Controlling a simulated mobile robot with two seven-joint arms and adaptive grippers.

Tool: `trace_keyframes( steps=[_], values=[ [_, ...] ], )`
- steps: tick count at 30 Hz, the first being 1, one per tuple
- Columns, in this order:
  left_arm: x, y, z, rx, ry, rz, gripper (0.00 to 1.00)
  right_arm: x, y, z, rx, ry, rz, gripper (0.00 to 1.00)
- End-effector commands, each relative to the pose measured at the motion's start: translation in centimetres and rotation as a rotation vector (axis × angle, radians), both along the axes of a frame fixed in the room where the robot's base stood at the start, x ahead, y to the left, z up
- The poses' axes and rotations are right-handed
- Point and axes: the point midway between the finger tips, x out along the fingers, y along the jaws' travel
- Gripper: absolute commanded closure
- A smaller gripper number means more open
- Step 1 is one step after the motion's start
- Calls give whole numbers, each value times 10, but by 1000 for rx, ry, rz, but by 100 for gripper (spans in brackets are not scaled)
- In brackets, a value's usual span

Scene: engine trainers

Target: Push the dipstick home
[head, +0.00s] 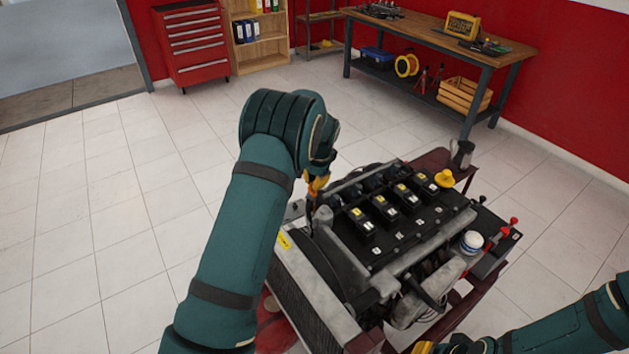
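The engine trainer (400,225) stands on a dark red stand in the middle right of the head view. My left gripper (314,203) points down over the engine's left end, by the radiator's upper part. Orange shows at its fingers, which are small and partly covered by my own wrist. I cannot tell whether they are open or shut, or whether they touch anything. I cannot make out the dipstick; it may be hidden at or behind that gripper. My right gripper (428,348) shows only in part at the bottom edge, and its fingers are cut off.
A yellow cap (445,178) sits on the engine's far right corner. A white-lidded reservoir (471,242) and a battery with a red-capped terminal (514,222) are at the right. The workbench (450,37) and red tool cabinet (194,44) stand well behind. The left floor is clear.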

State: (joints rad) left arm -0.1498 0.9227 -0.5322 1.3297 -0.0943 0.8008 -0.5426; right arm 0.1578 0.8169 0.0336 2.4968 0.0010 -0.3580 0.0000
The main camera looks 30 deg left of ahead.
Motion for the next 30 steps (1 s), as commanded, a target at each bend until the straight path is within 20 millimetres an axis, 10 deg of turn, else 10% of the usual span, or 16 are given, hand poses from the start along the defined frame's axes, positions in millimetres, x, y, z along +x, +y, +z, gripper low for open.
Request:
trace_keyframes(
  steps=[15, 26, 27, 30],
  values=[
    [0, -1, -87, -1, 2, 1, 100, 1, 2, -56, -8, 1, -3, 74],
    [-2, -1, -92, -2, 7, 2, 100, 1, 2, -56, -9, 1, -4, 74],
    [-2, -1, -92, -3, 8, 1, 76, 1, 2, -56, -9, 1, -4, 74],
    [-2, -1, -92, -2, 7, 1, 56, 1, 2, -56, -9, 0, -3, 74]
  ],
)
